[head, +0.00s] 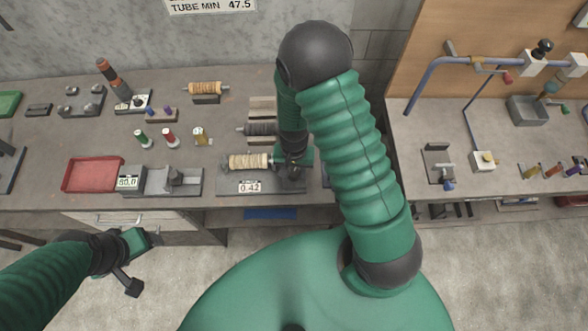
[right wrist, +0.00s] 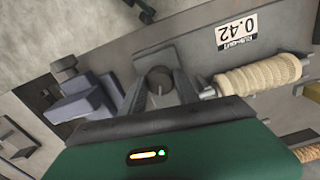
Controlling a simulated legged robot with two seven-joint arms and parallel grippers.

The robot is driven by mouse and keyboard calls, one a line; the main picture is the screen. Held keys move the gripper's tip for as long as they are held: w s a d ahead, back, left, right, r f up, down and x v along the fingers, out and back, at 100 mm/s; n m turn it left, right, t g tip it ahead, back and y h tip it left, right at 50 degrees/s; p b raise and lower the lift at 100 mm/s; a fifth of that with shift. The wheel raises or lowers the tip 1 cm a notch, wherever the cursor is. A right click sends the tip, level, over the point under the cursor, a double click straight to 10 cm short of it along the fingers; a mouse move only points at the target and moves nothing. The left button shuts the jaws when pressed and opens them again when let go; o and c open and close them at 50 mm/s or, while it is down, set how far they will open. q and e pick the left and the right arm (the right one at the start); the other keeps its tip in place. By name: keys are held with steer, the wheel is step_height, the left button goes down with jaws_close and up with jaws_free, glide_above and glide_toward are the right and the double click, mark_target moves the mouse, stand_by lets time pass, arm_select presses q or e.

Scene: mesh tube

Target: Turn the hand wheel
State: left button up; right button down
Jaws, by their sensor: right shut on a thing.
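The winding fixture (head: 230,188) with a 0.42 label stands at the table's front edge and carries a beige ribbed roll (head: 250,161). My right gripper (head: 291,172) is at the right end of this roll's shaft. In the right wrist view, my right gripper (right wrist: 160,85) has its two fingers on either side of a small dark round part, which looks like the hand wheel (right wrist: 159,76). The fingers and my arm hide most of it. The beige roll (right wrist: 260,76) lies beside the gripper there. My left gripper (head: 130,272) hangs low in front of the table, apart from everything; its fingers are unclear.
A red tray (head: 93,175) and a 60.0 display (head: 128,183) are left of the fixture. Several small spools (head: 168,136) and another beige roll (head: 205,88) stand behind. A second bench (head: 410,140) with blue piping is at the right. The floor in front is clear.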

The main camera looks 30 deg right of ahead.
steer(key=m, duration=0.3)
steer(key=m+p, duration=0.1)
steer(key=shift+w+r+m, duration=0.15)
steer(key=shift+w+m, duration=0.15)
steer(key=shift+m, duration=0.1)
steer(key=m+p, duration=0.1)
steer(key=m, duration=0.2)
steer(key=shift+d+m, duration=0.1)
steer(key=shift+m, duration=0.2)
steer(key=m+p, duration=0.1)
steer(key=m, duration=0.2)
steer(key=shift+m, duration=0.3)
steer(key=shift+s+m+p, duration=0.1)
steer(key=shift+m+p, duration=0.55)
steer(key=shift+m, duration=1.05)
steer(key=c, duration=1.2)
jaws_free()
steer(key=shift+s, duration=0.1)
steer(key=o, duration=0.3)
